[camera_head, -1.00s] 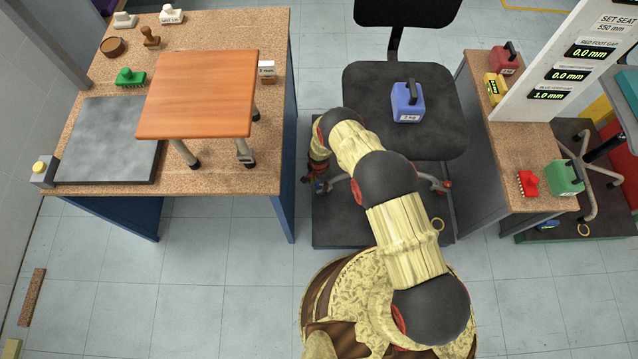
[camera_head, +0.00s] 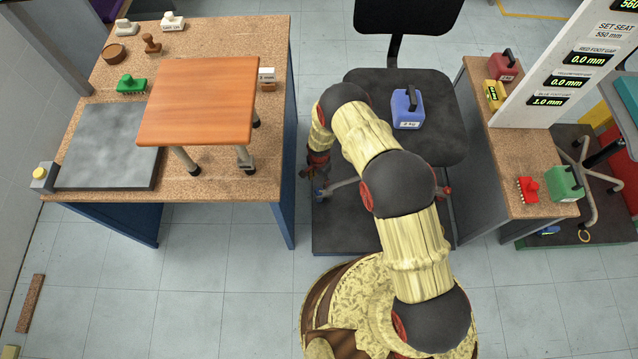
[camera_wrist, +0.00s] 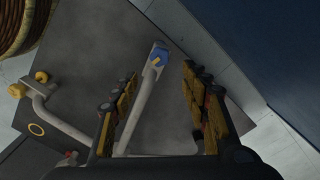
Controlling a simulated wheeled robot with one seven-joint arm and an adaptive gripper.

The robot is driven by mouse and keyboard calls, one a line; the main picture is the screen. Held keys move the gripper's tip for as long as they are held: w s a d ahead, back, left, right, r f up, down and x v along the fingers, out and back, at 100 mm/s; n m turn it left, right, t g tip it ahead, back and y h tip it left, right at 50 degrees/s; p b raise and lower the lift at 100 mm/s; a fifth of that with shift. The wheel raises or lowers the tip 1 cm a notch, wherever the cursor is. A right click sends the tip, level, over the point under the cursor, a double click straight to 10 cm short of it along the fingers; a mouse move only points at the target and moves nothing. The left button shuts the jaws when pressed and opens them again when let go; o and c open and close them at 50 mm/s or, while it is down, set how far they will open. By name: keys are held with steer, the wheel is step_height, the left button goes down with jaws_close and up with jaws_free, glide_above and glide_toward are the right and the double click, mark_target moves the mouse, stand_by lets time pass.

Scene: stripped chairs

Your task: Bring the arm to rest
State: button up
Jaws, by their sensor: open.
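My arm curves up from my base, and my gripper (camera_head: 318,190) hangs low in the gap between the left workbench and the office chair. In the wrist view my gripper (camera_wrist: 160,85) is open, with its fingers spread and nothing held between them. Below it is a grey chair leg with a blue-marked foot (camera_wrist: 158,57), apart from the fingers as far as I can tell. The dark platform (camera_wrist: 90,60) lies under the chair base. In the head view my arm hides part of the chair base.
The left workbench (camera_head: 220,187) carries a small wooden-topped stool (camera_head: 198,100), a grey plate (camera_head: 108,150) and several stamps. The black chair (camera_head: 440,135) bears a blue weight (camera_head: 407,108). The right bench (camera_head: 535,150) holds red and green weights. Open floor (camera_head: 200,280) lies at front left.

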steer(key=shift+r, duration=0.6)
